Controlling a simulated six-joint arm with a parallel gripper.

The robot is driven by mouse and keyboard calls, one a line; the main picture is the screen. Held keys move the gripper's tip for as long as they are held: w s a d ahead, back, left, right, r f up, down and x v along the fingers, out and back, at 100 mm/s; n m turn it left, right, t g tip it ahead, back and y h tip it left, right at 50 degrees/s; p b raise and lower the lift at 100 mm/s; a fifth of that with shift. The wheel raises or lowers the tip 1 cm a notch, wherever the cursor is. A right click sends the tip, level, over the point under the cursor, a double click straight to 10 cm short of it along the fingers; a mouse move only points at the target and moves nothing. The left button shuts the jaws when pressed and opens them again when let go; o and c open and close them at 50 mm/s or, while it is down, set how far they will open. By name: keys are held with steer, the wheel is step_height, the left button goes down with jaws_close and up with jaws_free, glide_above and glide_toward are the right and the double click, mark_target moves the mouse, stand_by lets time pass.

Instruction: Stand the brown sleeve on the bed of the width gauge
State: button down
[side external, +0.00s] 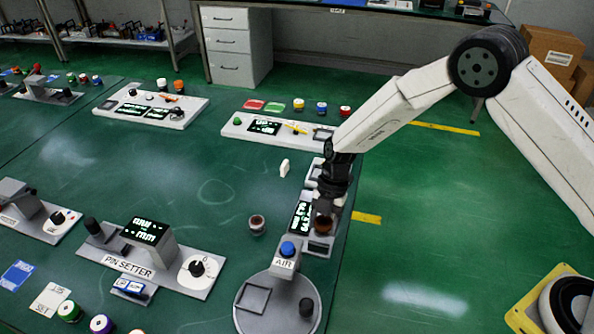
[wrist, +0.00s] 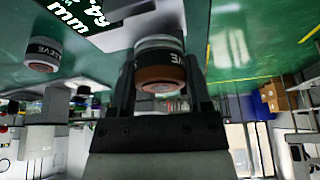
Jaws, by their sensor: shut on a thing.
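The brown sleeve (side external: 323,224) is held between the fingers of my gripper (side external: 325,207). The wrist view shows its brown end (wrist: 160,75), a dark lettered band and a pale part beyond. My gripper (wrist: 160,95) is shut on it, with a finger on each side. A long grey device with a lit display (side external: 300,214) lies under and beside my gripper and appears to be the width gauge; no name on it is readable. The sleeve is over or at its near part. My gripper hides some of the bed, and I cannot tell whether the sleeve touches it.
A second sleeve (side external: 257,225) stands on the green table left of the device; it also shows in the wrist view (wrist: 43,53). An air unit with a blue knob (side external: 288,249) and round base stands close in front. The pin setter (side external: 150,255) is further left.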

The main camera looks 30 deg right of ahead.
mark_target(321, 240)
steer(key=shift+w+f, duration=0.2)
steer(key=shift+f, duration=1.6)
steer(key=shift+f, duration=0.45)
jaws_free()
steer(key=shift+s, duration=0.1)
steer(key=shift+r, duration=0.45)
steer(key=v, duration=1.2)
steer(key=shift+a+r, duration=0.1)
